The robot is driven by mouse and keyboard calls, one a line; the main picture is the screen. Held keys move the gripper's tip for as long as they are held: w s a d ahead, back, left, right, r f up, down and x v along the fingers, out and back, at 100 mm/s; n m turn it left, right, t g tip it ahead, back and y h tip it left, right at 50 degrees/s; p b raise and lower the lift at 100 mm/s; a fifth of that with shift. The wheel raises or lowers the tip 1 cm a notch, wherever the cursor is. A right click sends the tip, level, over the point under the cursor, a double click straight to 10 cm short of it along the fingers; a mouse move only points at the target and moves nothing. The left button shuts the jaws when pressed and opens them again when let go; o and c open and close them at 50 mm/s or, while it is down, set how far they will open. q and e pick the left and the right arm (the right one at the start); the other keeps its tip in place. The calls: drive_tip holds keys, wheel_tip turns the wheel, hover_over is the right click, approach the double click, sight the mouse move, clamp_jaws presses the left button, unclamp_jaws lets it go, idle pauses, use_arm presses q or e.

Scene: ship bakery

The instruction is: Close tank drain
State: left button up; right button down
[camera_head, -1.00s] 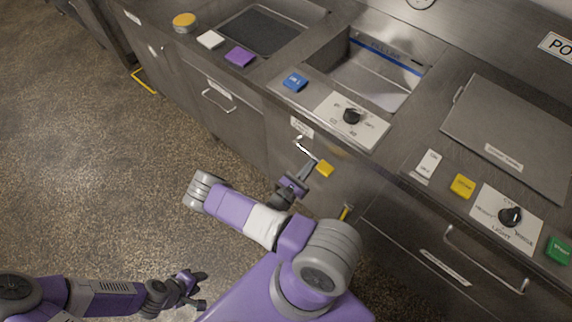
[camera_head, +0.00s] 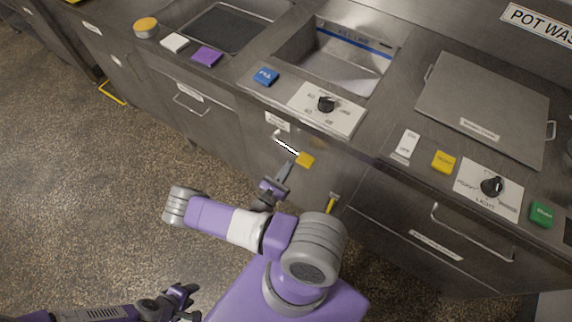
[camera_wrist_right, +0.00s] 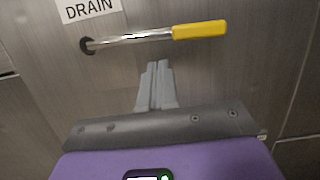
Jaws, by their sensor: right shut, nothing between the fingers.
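The drain lever is a metal rod with a yellow grip (camera_head: 305,159) on the cabinet front below the tank (camera_head: 345,66). In the right wrist view the lever (camera_wrist_right: 140,40) runs from a dark pivot hole at left to its yellow grip at right, nearly level and slightly raised at the grip end. A DRAIN label (camera_wrist_right: 90,8) is above the pivot. My right gripper (camera_wrist_right: 158,65) is shut and empty, its fingertips just below the rod in the picture; contact is not clear. It also shows in the head view (camera_head: 286,166). My left gripper (camera_head: 187,300) is open and empty at lower left.
A black knob (camera_head: 326,104) and a blue button (camera_head: 265,76) are on the counter in front of the tank. Another yellow handle (camera_head: 331,203) stands low to the right of the lever. A drawer handle (camera_head: 470,232) juts out further right. The floor at left is clear.

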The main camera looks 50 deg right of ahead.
use_arm(q)
drive_tip(key=shift+p, duration=0.45)
use_arm(e)
drive_tip(key=v, duration=1)
drive_tip(key=shift+a+f, duration=0.3)
drive_tip(key=s+a+f+m+g+y, duration=0.4)
drive_tip(key=s+f+m+g+y, duration=0.1)
drive_tip(key=s+g+y, duration=0.35)
drive_tip(key=s+a+f+m+g+y+p, duration=0.1)
drive_tip(key=a+m+y, duration=0.15)
drive_tip(key=a, duration=0.25)
drive_tip(key=s+a+f+m+y, duration=0.1)
drive_tip(key=s+a+y, duration=0.1)
drive_tip(key=a+y, duration=0.25)
drive_tip(key=w+a+r+m+t+y, duration=0.1)
drive_tip(key=w+a+m+y, duration=0.1)
drive_tip(key=w+a+y, duration=0.3)
drive_tip(key=a+r+m+t+y, duration=0.2)
drive_tip(key=a+m+y, duration=0.1)
drive_tip(key=a, duration=0.5)
use_arm(q)
drive_tip(key=shift+r, duration=0.4)
use_arm(e)
drive_tip(key=w+d+r+m+t+y, duration=0.1)
drive_tip(key=w+d+r+m+t, duration=0.1)
drive_tip(key=w+d+m+t, duration=0.3)
drive_tip(key=w+d+m, duration=0.1)
drive_tip(key=m, duration=0.2)
drive_tip(key=shift+w+r, duration=0.2)
drive_tip(key=shift+r, duration=0.05)
